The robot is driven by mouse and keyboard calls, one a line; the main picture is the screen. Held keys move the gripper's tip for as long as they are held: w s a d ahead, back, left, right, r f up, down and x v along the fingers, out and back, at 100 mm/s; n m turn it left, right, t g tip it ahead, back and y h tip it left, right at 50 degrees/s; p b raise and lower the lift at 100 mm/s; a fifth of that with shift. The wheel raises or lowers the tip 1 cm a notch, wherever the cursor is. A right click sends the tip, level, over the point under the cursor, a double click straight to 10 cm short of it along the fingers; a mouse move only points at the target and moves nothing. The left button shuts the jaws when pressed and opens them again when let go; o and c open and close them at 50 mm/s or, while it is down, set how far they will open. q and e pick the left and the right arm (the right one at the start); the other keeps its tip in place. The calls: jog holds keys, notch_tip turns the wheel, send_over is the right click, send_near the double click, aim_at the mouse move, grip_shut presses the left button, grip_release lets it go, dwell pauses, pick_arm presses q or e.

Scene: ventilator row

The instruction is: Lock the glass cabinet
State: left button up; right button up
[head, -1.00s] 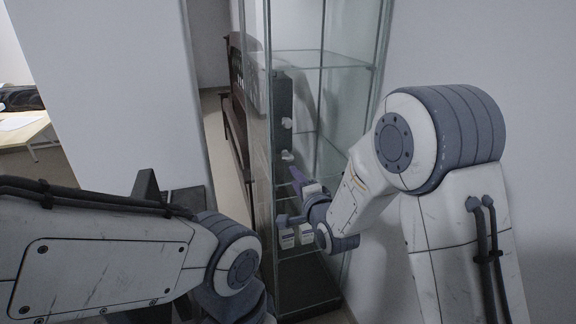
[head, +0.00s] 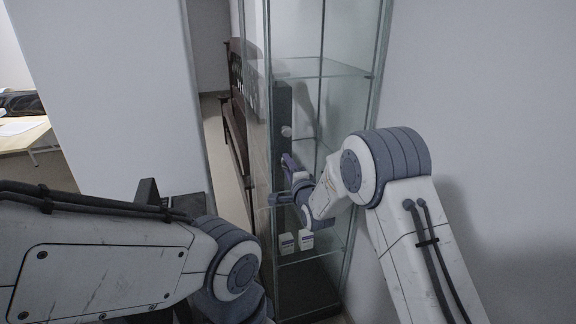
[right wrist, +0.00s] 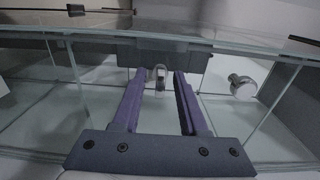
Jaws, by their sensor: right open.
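The glass cabinet (head: 345,95) stands upright in the middle of the head view, with clear panes and glass shelves. A dark upright panel (head: 283,105) on it carries a silver knob (head: 287,131), which also shows to the right in the right wrist view (right wrist: 241,87). My right gripper (head: 284,180) is open in front of the panel, below that knob. In the right wrist view its purple fingers (right wrist: 155,74) stand on either side of a second small silver knob (right wrist: 160,76). I cannot tell whether they touch it. My left gripper is out of view.
Small white boxes (head: 287,243) stand on a low shelf inside the cabinet. A plain wall (head: 500,110) is close on the right. Left of the cabinet are a narrow passage with dark wooden furniture (head: 236,120) and a pale wall (head: 120,90).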

grip_shut()
